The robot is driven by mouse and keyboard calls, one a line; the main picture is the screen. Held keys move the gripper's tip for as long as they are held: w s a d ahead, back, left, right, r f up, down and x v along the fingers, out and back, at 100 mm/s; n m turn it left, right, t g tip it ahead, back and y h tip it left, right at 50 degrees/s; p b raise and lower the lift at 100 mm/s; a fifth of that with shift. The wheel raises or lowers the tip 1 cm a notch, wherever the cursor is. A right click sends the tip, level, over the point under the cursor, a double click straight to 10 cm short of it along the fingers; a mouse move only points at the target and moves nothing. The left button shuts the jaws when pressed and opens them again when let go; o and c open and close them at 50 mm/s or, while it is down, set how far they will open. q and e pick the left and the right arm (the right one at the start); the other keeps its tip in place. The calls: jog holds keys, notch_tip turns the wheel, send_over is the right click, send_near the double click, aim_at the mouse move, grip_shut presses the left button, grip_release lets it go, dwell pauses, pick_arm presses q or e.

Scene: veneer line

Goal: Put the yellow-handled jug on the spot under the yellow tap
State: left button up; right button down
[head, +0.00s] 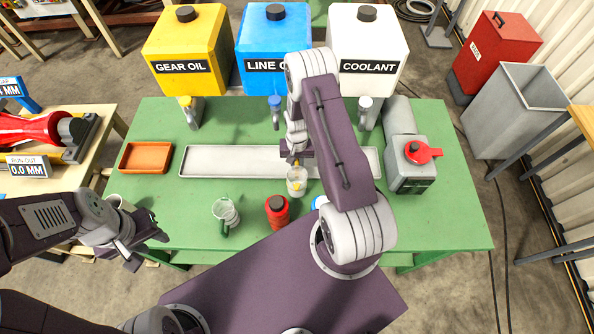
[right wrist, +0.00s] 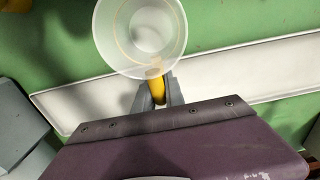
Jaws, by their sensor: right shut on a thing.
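The clear jug (head: 297,183) with a yellow handle is just in front of the long pale drip tray (head: 225,161). My right gripper (right wrist: 158,98) is shut on its yellow handle (right wrist: 156,88); the jug's open mouth (right wrist: 140,30) shows in the right wrist view. I cannot tell whether the jug touches the table. The yellow tap (head: 188,107) is at the front of the yellow gear oil tank (head: 187,45), left of and behind the jug. No distinct spot mark shows under it. My left gripper (head: 148,243) is open and empty at the table's front left.
A blue item is partly hidden by my right arm. An orange tray (head: 146,157) is at left, a grey unit with red handle (head: 410,170) at right.

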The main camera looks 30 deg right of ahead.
notch_tip(320, 180, up, 7)
jog(key=shift+f+b, duration=0.1)
jog(key=shift+b, duration=0.55)
